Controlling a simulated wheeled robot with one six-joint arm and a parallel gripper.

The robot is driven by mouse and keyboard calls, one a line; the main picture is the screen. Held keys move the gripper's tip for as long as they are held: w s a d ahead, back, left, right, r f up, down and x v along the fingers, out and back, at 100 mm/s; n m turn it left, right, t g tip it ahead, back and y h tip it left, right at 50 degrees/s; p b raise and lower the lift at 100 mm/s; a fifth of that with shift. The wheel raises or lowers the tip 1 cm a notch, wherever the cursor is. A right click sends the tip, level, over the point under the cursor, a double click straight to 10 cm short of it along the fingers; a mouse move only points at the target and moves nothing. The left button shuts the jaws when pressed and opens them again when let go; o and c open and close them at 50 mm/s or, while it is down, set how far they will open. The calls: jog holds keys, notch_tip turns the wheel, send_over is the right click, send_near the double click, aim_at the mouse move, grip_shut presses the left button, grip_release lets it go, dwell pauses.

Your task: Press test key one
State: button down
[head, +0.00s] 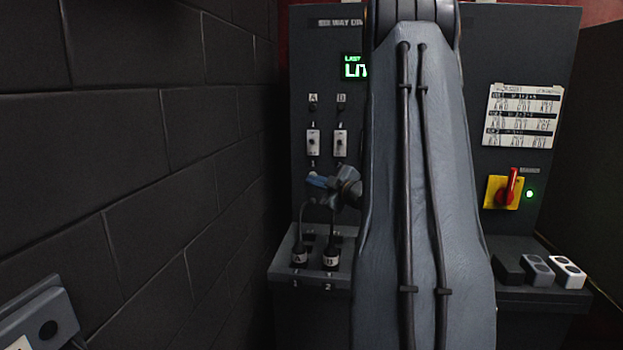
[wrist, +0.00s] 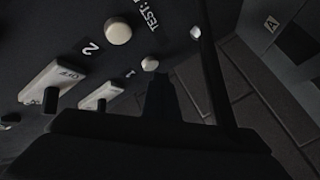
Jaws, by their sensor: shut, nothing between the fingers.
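In the wrist view, a small pale round key (wrist: 150,64) sits by a mark that looks like 1 and the word TEST. A larger pale round key (wrist: 118,34) sits by the mark 2. My gripper (wrist: 163,85) is shut and empty, its dark tip just below the key by 1; I cannot tell whether they touch. In the head view, my gripper (head: 317,182) is in front of the panel (head: 470,60), below the left switches. The test keys cannot be made out there, with my gripper and arm in front.
Two white toggle switches (head: 313,142) are above my gripper. A brick wall (head: 130,130) is close on the left. A red rotary switch (head: 508,190) and a posted sheet (head: 523,115) are at right.

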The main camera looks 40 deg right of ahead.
dwell(0.3)
jog(key=shift+w+d, duration=0.3)
jog(key=shift+d, duration=0.05)
jog(key=shift+w+d, duration=0.15)
dwell(0.5)
jog(key=shift+s+a, duration=0.45)
jog(key=shift+a, duration=0.05)
jog(key=shift+s+a, duration=0.1)
jog(key=shift+s+a, duration=0.95)
jog(key=shift+a, duration=0.15)
jog(key=shift+s+a, duration=0.9)
jog(key=shift+a, duration=0.2)
